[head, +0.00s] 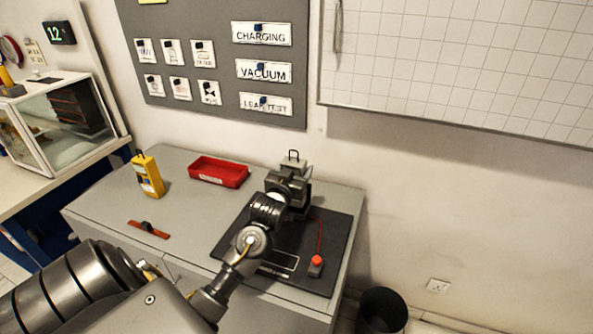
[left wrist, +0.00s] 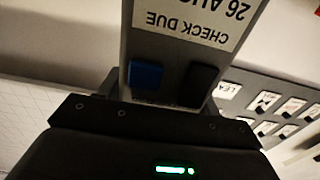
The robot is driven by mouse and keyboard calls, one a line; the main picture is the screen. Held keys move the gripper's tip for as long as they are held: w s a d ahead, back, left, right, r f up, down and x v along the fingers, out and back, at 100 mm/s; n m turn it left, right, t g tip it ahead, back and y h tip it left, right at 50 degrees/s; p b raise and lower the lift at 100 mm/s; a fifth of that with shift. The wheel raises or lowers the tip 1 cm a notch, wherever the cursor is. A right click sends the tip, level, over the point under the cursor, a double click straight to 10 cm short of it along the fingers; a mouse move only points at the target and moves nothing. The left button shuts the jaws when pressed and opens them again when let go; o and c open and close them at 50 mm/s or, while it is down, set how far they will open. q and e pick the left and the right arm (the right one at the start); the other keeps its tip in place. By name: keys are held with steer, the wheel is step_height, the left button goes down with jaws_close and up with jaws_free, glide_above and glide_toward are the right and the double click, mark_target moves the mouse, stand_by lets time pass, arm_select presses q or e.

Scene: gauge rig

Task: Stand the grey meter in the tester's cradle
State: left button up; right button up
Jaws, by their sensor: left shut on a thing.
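The grey meter (head: 293,161) is held up by my left gripper (head: 289,178) over the back part of the tester's dark base (head: 337,240). A dark wire loop stands on the meter's top. In the left wrist view the meter (left wrist: 185,50) fills the space beyond the jaws, with an upside-down "CHECK DUE" label and a blue and a black block. The tester's red button (head: 316,261), with a red lead, is at the front right of the base. My arm covers the middle of the base, and I cannot make out the cradle. My right gripper is out of view.
A yellow meter (head: 148,175) stands on the grey cabinet top at the left. A red tray (head: 219,172) lies behind, left of my gripper. An orange strip with a dark knob (head: 148,228) lies near the front left edge. A black bin (head: 382,311) is on the floor.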

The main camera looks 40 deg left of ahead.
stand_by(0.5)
arm_select(q)
steer(key=shift+p, duration=0.4)
steer(key=shift+f, duration=0.15)
stand_by(0.4)
steer(key=shift+f, duration=0.15)
steer(key=shift+f+b, duration=0.9)
steer(key=shift+f, duration=0.65)
steer(key=o, duration=1.6)
